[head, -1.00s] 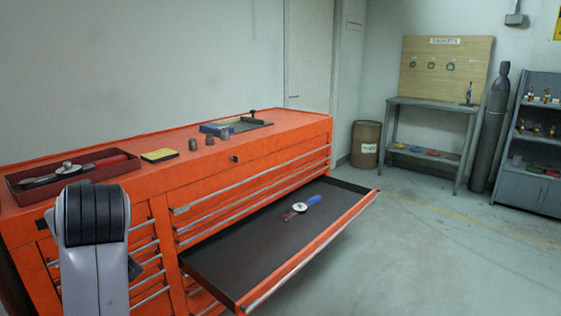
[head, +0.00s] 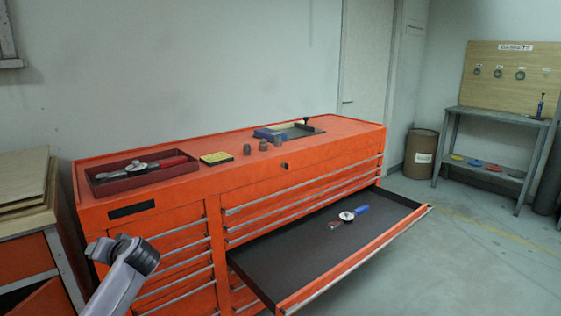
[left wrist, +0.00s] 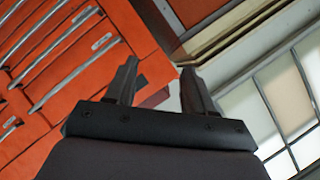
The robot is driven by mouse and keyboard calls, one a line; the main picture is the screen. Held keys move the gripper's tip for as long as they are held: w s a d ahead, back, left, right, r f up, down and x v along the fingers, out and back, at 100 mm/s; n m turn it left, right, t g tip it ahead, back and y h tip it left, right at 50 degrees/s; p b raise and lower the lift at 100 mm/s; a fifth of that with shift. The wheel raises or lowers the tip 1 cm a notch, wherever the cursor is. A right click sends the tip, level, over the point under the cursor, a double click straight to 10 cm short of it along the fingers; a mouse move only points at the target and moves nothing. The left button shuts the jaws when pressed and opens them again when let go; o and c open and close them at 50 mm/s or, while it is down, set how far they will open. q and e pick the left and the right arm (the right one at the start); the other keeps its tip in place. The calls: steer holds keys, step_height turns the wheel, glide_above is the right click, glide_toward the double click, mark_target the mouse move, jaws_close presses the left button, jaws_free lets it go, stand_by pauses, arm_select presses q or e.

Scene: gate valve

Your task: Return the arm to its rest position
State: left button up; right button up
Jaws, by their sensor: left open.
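My left arm (head: 118,282) comes in at the lower left of the head view, in front of the orange tool cabinet (head: 170,232). The cabinet's drawer fronts fill the left of that view, apart from the fingers as far as I can tell. My right arm and gripper are not in view.
A red tray (head: 108,182) with tools lies on the cabinet top. Another bench (head: 25,205) stands at the left. A barrel (head: 420,154) stands behind.

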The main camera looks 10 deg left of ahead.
arm_select(q)
steer(key=w+d+r+m+t+h, duration=0.65)
steer(key=w+d+t+h, duration=0.45)
steer(key=w+d+t, duration=0.25)
steer(key=s+d+f+g+h, duration=0.1)
steer(key=s+d+f+g, duration=0.1)
steer(key=s+d+f, duration=0.5)
steer(key=s+d+f+g+h, duration=0.1)
steer(key=s+d+f+g, duration=0.15)
steer(key=s+f, duration=0.75)
steer(key=s+d+f+g, duration=0.1)
steer(key=s+d+f, duration=0.1)
steer(key=s+f, duration=0.2)
steer(key=s+d+f+g+h, duration=0.1)
steer(key=s+d+f, duration=0.2)
steer(key=s, duration=0.7)
steer(key=s+d+f+g, duration=0.1)
steer(key=s+d+f, duration=0.2)
steer(key=s+f, duration=0.2)
steer(key=s, duration=0.3)
steer(key=shift+d+g+h, duration=0.2)
steer(key=shift+g+h, duration=0.1)
